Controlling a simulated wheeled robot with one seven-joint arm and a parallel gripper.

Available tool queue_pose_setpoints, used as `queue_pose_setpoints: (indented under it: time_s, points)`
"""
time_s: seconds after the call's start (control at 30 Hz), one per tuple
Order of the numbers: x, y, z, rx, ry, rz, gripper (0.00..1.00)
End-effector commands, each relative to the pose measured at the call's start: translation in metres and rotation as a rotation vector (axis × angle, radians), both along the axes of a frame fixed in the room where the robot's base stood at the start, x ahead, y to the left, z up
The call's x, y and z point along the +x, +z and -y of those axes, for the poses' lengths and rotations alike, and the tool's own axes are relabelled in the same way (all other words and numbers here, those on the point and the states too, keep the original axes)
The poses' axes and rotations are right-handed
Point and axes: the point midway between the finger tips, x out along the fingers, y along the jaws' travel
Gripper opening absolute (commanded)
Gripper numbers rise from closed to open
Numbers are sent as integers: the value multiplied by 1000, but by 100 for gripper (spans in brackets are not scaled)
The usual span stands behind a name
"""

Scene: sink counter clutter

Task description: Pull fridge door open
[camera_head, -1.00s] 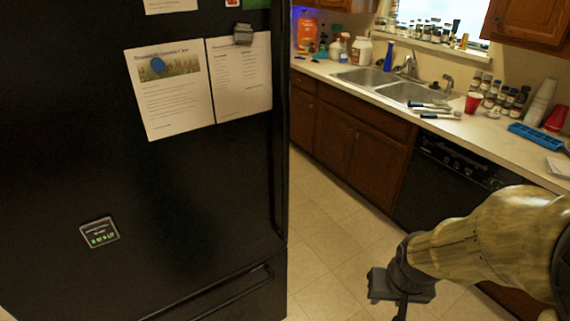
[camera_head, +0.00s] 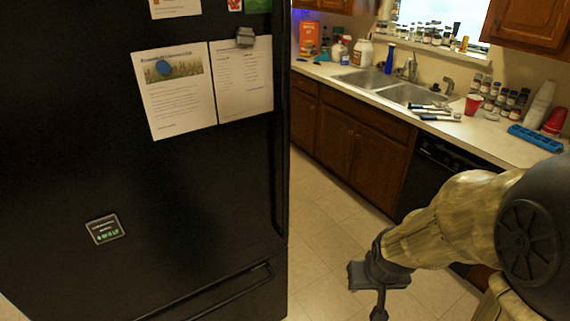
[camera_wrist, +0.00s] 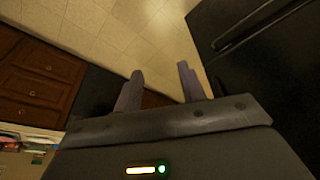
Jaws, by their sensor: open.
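The black fridge door (camera_head: 200,190) fills the left of the head view and stands shut, with papers and magnets on it. A black bar handle (camera_head: 215,292) runs along the lower part of the fridge, near the bottom of the picture. In the wrist view the dark fridge front and a bar handle (camera_wrist: 255,27) show at upper right. My gripper (camera_wrist: 160,82) is open and empty, its two fingers apart over the floor. In the head view my gripper hangs to the right of the fridge, clear of it; its fingertips are not clearly seen there.
Brown cabinets (camera_head: 350,150) and a black dishwasher (camera_head: 440,175) line the right. The counter above holds a sink (camera_head: 405,93), a red cup (camera_head: 473,104), a blue tray (camera_head: 536,137) and several bottles. Tiled floor (camera_head: 325,235) between fridge and cabinets is clear.

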Motion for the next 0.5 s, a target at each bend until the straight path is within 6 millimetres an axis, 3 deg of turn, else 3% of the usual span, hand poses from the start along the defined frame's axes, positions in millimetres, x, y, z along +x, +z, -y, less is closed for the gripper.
queue_pose_setpoints:
  time_s: [0.3, 0.5]
  points:
    - [92, 6, -25, -4, 176, 316, 40]
    - [138, 14, -54, 39, 281, 543, 40]
